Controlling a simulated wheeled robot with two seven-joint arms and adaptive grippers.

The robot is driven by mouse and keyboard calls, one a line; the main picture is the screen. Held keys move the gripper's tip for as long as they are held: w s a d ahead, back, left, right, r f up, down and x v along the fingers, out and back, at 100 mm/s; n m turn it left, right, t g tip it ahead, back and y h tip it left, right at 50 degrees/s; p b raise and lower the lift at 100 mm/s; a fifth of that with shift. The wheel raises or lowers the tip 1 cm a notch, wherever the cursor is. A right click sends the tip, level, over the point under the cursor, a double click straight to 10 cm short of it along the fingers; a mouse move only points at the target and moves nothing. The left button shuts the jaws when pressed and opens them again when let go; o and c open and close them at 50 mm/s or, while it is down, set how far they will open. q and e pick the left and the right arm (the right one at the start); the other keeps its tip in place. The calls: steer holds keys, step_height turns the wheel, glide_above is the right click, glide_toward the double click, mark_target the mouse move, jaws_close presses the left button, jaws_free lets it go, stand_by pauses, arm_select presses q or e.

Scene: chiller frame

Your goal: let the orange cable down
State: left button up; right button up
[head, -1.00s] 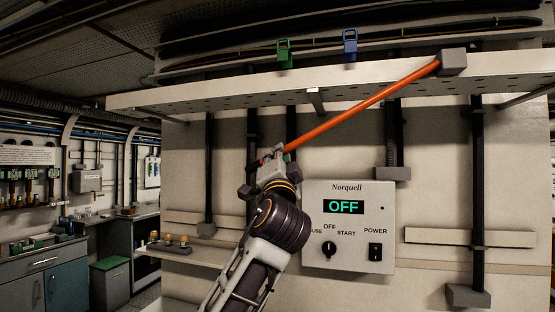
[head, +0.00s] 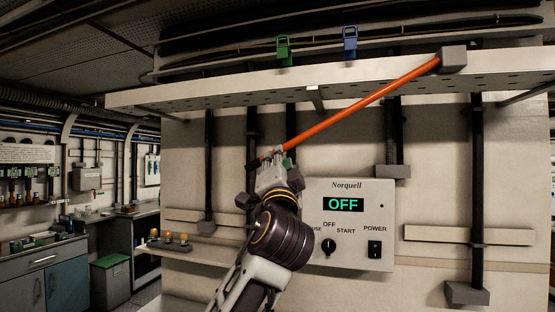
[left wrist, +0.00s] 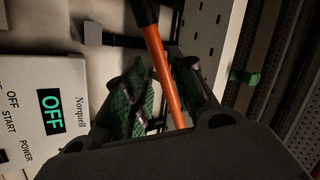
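The orange cable (head: 350,108) runs taut and slanted from a grey block (head: 453,60) on the shelf's front edge, at upper right, down left to a dark end near my left gripper (head: 274,164). In the left wrist view the cable (left wrist: 168,72) passes between the two green-padded fingers of my left gripper (left wrist: 160,70). The fingers stand apart, with gaps beside the cable, so the gripper looks open around it. Whether a finger touches the cable is hard to tell. My right gripper is in neither view.
A perforated shelf (head: 220,94) spans above, with a green clip (head: 284,51) and a blue clip (head: 350,42) on it. The Norquell control box (head: 348,225), reading OFF, is right of my left arm.

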arm_select(q)
steer(key=v, duration=0.8)
steer(key=shift+s+f, duration=0.2)
steer(key=shift+s, duration=0.1)
steer(key=shift+f, duration=0.1)
